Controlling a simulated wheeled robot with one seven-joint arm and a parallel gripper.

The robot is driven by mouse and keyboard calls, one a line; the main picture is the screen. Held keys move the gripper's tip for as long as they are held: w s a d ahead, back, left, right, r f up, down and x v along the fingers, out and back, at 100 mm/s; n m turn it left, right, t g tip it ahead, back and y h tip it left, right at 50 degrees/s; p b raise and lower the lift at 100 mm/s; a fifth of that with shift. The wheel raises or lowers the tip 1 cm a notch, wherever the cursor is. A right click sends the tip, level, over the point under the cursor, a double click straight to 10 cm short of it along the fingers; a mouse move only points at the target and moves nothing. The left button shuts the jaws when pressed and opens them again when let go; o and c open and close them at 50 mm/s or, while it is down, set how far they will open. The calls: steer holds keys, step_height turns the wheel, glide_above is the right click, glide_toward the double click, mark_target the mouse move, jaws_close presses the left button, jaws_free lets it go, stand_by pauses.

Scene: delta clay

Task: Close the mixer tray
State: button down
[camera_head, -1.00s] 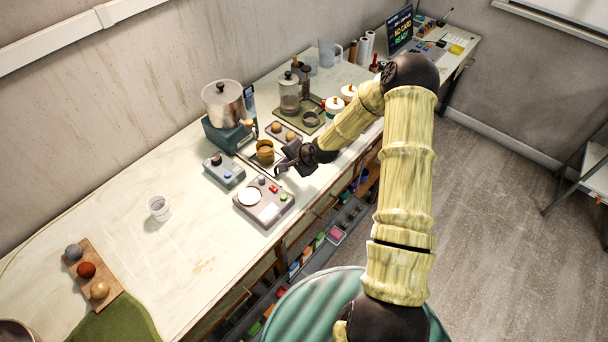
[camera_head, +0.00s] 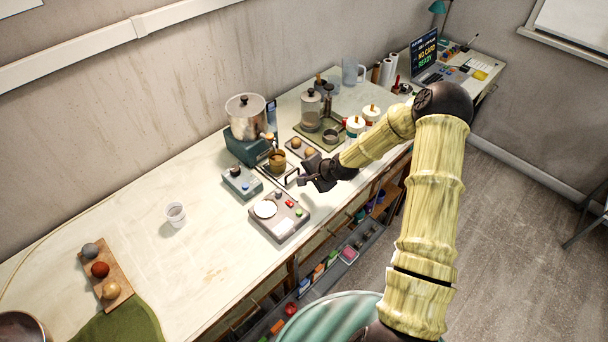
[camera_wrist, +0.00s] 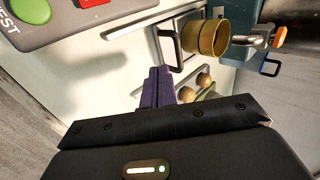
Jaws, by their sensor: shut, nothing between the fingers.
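The mixer is a silver pot (camera_head: 245,110) on a teal base (camera_head: 246,148), with a spout over a mustard cup (camera_head: 278,161). The mixer tray (camera_head: 268,172) is slid out from the base towards the front, with the cup on it. In the wrist view, the tray's dark U-shaped handle (camera_wrist: 161,50) shows beside the cup (camera_wrist: 207,38). My gripper (camera_head: 302,180) is at the front of the tray, near the handle. Its purple fingers (camera_wrist: 157,86) are together and empty, pointing towards the handle. Whether they touch it I cannot tell.
A grey button panel (camera_head: 278,216) lies in front of the tray, and a smaller control box (camera_head: 242,182) lies left of it. Two tan balls on a small tray (camera_head: 303,149) sit behind my gripper. A white cup (camera_head: 176,214) stands left. The bench between is clear.

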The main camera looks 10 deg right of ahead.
steer(key=b+v, duration=0.2)
steer(key=v, duration=0.8)
steer(key=shift+b, duration=0.35)
steer(key=s+r+n+g+h, duration=0.2)
steer(key=s+r+n, duration=0.3)
steer(key=s, duration=0.6)
steer(key=s+r+n+g+h, duration=0.2)
steer(key=s+r+n, duration=0.3)
steer(key=s, duration=0.5)
steer(key=shift+s+d+r+n+h, duration=0.25)
steer(key=shift+s+n+h, duration=0.1)
steer(key=shift+h, duration=0.15)
